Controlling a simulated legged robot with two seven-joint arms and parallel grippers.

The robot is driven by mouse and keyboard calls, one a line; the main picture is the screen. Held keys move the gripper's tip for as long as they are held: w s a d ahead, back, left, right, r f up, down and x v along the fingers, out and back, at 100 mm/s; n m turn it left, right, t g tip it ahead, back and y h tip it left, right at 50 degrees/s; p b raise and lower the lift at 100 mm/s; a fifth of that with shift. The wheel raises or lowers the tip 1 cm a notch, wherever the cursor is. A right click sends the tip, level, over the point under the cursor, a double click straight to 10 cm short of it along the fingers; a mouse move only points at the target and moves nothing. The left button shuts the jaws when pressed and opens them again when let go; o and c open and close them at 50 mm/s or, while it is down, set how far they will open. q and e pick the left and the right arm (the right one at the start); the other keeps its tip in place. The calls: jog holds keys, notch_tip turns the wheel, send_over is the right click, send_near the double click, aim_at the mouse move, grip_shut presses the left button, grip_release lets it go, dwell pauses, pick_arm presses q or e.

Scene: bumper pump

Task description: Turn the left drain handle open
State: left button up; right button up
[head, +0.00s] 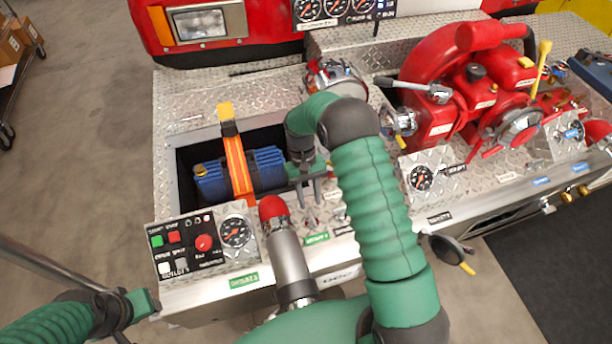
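Small metal fittings (308,222) sit on the bumper's front deck above a green label (316,239). The left drain handle may be among them, but I cannot single it out, as my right arm and gripper crowd that area. My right gripper (311,194) hangs just above and behind these fittings, beside the recessed bay. Its two grey fingers point down with a gap between them and nothing visible in it. My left gripper (138,304) is low at the left, off the bumper's front corner. Its fingers are too unclear to judge.
A blue winch-like unit (262,176) with an orange strap sits in the recessed bay. A red-tipped silver cylinder (286,250) stands just in front. A control panel (186,245) and gauge (236,231) lie left; a red pump (465,90) stands right.

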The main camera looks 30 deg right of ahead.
jog(key=a+v, duration=0.1)
jog(key=v, duration=1)
jog(key=shift+w+d+b, duration=0.25)
jog(key=shift+d+b, duration=0.15)
jog(key=shift+d, duration=0.1)
jog(key=shift+r, duration=0.15)
jog(key=s+a+n+t, duration=0.1)
jog(key=s+a+t, duration=0.2)
jog(key=s, duration=0.5)
jog(key=s+a+r+n+t+h, duration=0.1)
jog(key=s+a+t, duration=0.2)
jog(key=s+a, duration=0.3)
jog(key=s, duration=0.2)
jog(key=shift+s+n+t, duration=0.25)
jog(key=shift+n+t, duration=0.05)
jog(key=shift+t, duration=0.1)
jog(key=shift+s+a+r, duration=0.1)
jog(key=shift+a, duration=0.05)
